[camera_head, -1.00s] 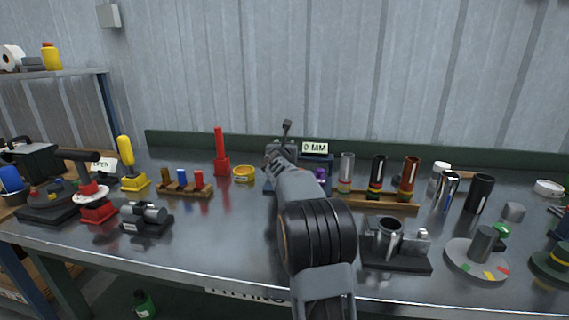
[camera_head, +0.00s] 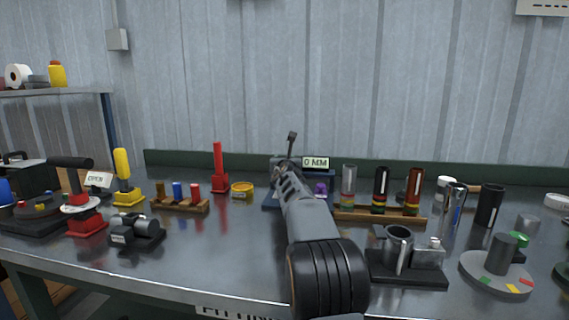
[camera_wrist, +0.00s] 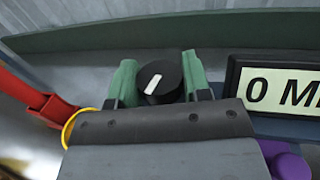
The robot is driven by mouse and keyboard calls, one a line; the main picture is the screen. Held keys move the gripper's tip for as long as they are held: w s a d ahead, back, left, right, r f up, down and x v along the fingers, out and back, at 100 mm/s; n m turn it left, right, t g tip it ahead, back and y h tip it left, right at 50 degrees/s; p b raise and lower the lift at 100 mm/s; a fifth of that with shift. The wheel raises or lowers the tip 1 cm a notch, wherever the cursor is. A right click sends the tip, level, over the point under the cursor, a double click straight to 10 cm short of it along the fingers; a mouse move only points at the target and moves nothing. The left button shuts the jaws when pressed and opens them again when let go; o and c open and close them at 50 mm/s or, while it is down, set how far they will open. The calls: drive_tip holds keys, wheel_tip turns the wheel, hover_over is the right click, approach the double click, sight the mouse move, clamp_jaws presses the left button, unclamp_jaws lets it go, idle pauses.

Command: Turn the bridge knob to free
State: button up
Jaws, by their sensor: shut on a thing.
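The bridge knob (camera_wrist: 159,85) is round and black with a white pointer line, seen in the wrist view. The pointer tilts slightly right of straight up. My gripper (camera_wrist: 158,76) has its two green fingers on either side of the knob and is shut on it. A display reading "0 MM" (camera_wrist: 285,88) stands to the right of the knob. In the head view the same display (camera_head: 315,162) stands at the back of the bench, and my arm hides the knob there.
A purple knob (camera_wrist: 288,166) lies at lower right in the wrist view. A red post (camera_head: 218,168) and yellow ring (camera_head: 242,190) stand left of my arm. A wooden rack (camera_head: 350,214) of cylinders and a dark block with a metal cup (camera_head: 398,250) are to its right.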

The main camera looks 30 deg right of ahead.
drive_tip(key=o, duration=0.9)
drive_tip(key=shift+o, duration=0.2)
drive_tip(key=shift+s, duration=0.1)
drive_tip(key=b+v, duration=0.3)
drive_tip(key=v, duration=1)
drive_tip(key=shift+s+a, duration=0.2)
drive_tip(key=shift+s, duration=0.05)
